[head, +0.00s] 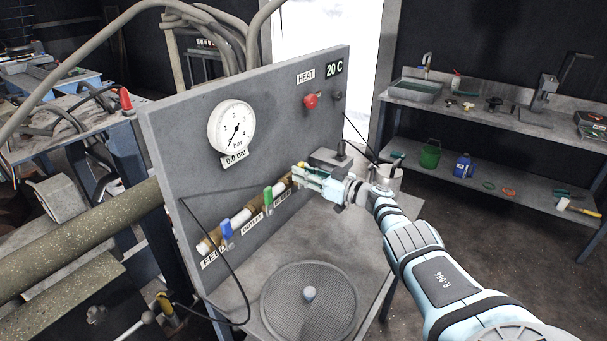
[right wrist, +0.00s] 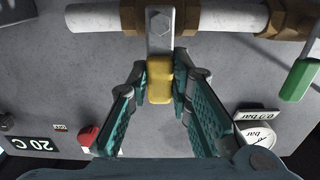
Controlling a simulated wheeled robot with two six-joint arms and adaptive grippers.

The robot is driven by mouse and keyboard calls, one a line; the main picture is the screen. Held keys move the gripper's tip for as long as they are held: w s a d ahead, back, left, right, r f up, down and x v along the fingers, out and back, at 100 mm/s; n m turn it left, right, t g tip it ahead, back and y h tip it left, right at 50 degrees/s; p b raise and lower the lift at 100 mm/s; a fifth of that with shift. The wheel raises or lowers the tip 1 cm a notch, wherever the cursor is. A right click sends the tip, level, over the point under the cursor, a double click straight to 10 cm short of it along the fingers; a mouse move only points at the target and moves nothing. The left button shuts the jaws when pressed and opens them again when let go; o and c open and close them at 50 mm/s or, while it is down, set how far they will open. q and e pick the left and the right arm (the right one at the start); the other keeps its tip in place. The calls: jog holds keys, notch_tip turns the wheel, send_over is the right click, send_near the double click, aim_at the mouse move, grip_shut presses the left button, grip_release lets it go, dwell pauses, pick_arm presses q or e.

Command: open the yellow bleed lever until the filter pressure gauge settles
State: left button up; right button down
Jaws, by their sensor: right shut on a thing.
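The yellow bleed lever (right wrist: 160,82) shows in the right wrist view, its grey shank bolted at the white pipe and its yellow grip standing across the pipe line. My right gripper (right wrist: 161,92) is shut on the yellow grip, one finger on each side. In the head view my right gripper (head: 298,174) is at the right end of the pipe and hides most of the lever. The filter pressure gauge (head: 231,127) is a white round dial on the grey panel; its plate (head: 235,159) reads 0.0 bar. My left gripper is not in view.
Left along the pipe are a green lever (head: 268,197) and a blue lever (head: 226,230). A red knob (head: 311,101) sits under the HEAT label, beside a 20 C display (head: 334,68). A round mesh screen (head: 285,305) lies on the bench below. A black cable hangs at the left.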

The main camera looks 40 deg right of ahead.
dwell(0.3)
jog(key=c, duration=1.4)
grip_release()
jog(key=shift+c, duration=0.2)
jog(key=v, duration=1.2)
jog(key=shift+d, duration=0.1)
jog(key=shift+f, duration=0.1)
